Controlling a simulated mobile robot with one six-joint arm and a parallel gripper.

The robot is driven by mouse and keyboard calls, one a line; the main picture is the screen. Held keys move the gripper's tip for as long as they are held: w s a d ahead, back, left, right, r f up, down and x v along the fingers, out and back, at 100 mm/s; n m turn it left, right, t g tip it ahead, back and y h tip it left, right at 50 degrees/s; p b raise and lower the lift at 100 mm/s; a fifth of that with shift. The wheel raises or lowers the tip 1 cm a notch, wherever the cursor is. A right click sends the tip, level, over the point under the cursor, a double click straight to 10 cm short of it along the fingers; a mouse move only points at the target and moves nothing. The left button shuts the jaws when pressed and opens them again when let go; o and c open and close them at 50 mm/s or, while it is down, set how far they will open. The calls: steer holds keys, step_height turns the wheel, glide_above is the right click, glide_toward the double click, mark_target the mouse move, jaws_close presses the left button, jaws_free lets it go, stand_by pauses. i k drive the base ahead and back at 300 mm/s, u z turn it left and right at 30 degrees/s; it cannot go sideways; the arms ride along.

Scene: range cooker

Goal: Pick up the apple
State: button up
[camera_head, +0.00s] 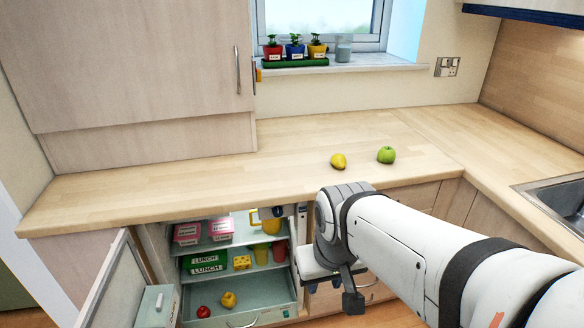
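A green apple (386,154) rests on the wooden worktop, right of a yellow fruit (338,160). A red fruit that looks like another apple (203,311) lies in the pulled-out bottom drawer of the open fridge, beside a yellow fruit (228,299). My gripper (333,291) hangs below the worktop's front edge, at the fridge's right side. Its dark fingertips appear spread apart with nothing between them. It is away from all the fruit. My arm comes in from the lower right and hides part of the cabinets.
The open fridge (242,318) holds pink boxes, green lunch boxes, cheese and cups on its shelves. Its door (110,285) stands open at left. A sink (562,197) is at right. Potted plants (295,49) stand by the window. Most of the worktop (200,180) is clear.

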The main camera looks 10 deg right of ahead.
mark_target(386, 155)
steer(key=u, duration=0.05)
steer(key=k, duration=0.5)
steer(key=z, duration=1.8)
steer(key=i, duration=1)
steer(key=u, duration=1.65)
steer(key=i, duration=1)
